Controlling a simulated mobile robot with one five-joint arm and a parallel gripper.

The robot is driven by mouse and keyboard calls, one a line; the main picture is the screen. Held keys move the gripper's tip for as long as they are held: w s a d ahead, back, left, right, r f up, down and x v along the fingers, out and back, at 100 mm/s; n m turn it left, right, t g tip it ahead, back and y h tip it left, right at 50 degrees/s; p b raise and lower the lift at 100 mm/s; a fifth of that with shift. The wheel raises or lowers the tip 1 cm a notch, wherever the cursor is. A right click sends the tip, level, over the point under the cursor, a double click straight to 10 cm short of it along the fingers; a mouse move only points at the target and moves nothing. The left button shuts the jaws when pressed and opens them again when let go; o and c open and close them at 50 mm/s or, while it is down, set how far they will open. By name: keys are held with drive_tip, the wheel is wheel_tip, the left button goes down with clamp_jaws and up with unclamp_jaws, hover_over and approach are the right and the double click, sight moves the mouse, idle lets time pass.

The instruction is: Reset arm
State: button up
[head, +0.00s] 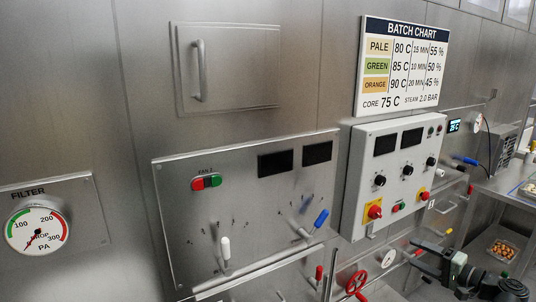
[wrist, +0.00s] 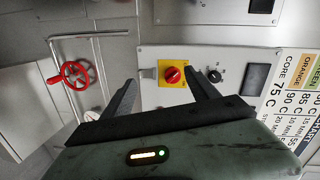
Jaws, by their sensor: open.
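My gripper (wrist: 159,79) is open and empty in the wrist view, its two dark fingers spread apart. A red knob on a yellow plate (wrist: 172,75) shows between the fingertips in that picture; I see no contact, and the depth between them is unclear. The same knob is on the white control box in the head view (head: 374,211).
A steel panel (head: 250,215) carries a blue-handled lever (head: 320,218) and a white-handled lever (head: 225,248). A red valve wheel (head: 356,283) sits low on the wall and shows in the wrist view (wrist: 75,74). A bench (head: 510,190) stands at right, above a tray of pasta (head: 503,249).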

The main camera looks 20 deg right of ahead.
drive_tip(key=w+a+f+n+g+p, duration=0.1)
drive_tip(key=w+a+f+n+g, duration=0.3)
drive_tip(key=a, duration=0.7)
drive_tip(key=w+a+f+n+g+y, duration=0.1)
drive_tip(key=w+a+f+g, duration=0.4)
drive_tip(key=a, duration=0.6)
drive_tip(key=w+a+f+n+g+p, duration=0.1)
drive_tip(key=a+f+n+g, duration=0.2)
drive_tip(key=a+f, duration=0.55)
drive_tip(key=s+a+n+g+h, duration=0.2)
drive_tip(key=a+n+g+h, duration=0.1)
drive_tip(key=a, duration=1.2)
drive_tip(key=n+h, duration=0.1)
drive_tip(key=h, duration=0.1)
drive_tip(key=shift+s+a+f+g+h+p, duration=0.2)
drive_tip(key=shift+g+h+p, duration=0.1)
drive_tip(key=shift+h, duration=0.1)
